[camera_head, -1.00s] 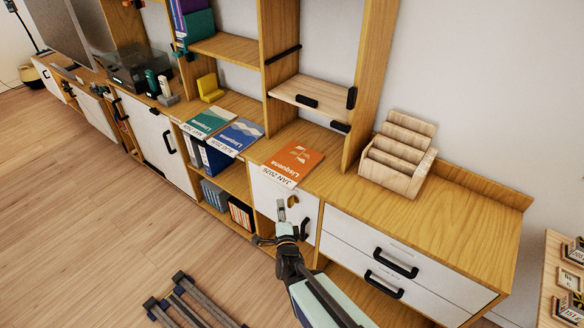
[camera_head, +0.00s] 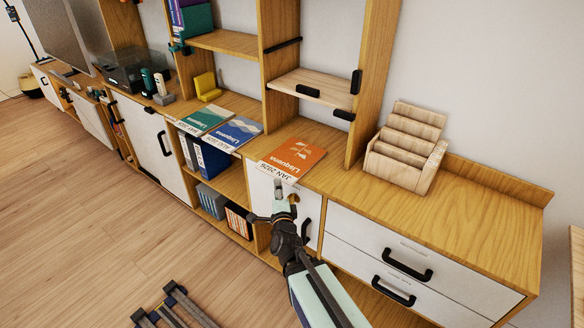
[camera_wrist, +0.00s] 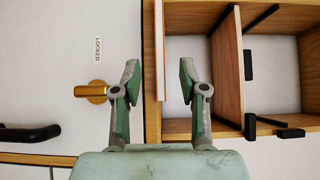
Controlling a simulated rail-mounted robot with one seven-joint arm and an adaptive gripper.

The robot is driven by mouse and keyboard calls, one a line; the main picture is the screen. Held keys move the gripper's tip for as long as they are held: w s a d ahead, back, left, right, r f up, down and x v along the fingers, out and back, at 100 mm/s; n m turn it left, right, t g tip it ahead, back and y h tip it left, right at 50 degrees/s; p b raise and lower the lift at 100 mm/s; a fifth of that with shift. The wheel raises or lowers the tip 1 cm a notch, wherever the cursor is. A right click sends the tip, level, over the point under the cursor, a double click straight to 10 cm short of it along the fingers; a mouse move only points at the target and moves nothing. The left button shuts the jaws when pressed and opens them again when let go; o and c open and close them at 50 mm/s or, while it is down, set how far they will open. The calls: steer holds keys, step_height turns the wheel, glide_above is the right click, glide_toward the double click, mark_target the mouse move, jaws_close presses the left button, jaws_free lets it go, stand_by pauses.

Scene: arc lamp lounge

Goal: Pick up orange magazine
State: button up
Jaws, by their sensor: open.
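The orange magazine (camera_head: 298,155) lies flat on the wooden counter, its white "JAN 2026" end at the front edge. My gripper (camera_head: 287,193) is open and empty in front of that end, close to the cabinet door. In the wrist view its two green-padded fingers (camera_wrist: 158,80) stand apart. The magazine shows there edge-on as a thin white and orange strip (camera_wrist: 159,50), lined up with the gap between the fingers. Whether the strip is within the fingers' reach in depth I cannot tell.
A green magazine (camera_head: 203,120) and a blue magazine (camera_head: 236,132) lie to the left. A stepped wooden holder (camera_head: 405,150) stands to the right. Below the counter is a white door with a brass latch (camera_wrist: 95,91) and a "LOCKED" label. Shelf uprights rise behind.

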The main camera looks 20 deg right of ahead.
mark_target(276, 177)
steer(key=w+b, duration=0.2)
steer(key=w, duration=0.1)
steer(key=shift+d, duration=0.1)
steer(key=shift+w+d+p, duration=0.2)
steer(key=shift+w+p, duration=0.05)
steer(key=shift+w, duration=1.15)
steer(key=shift+w+d+p, duration=0.2)
steer(key=shift+w+p, duration=0.05)
steer(key=shift+w, duration=1.15)
jaws_close()
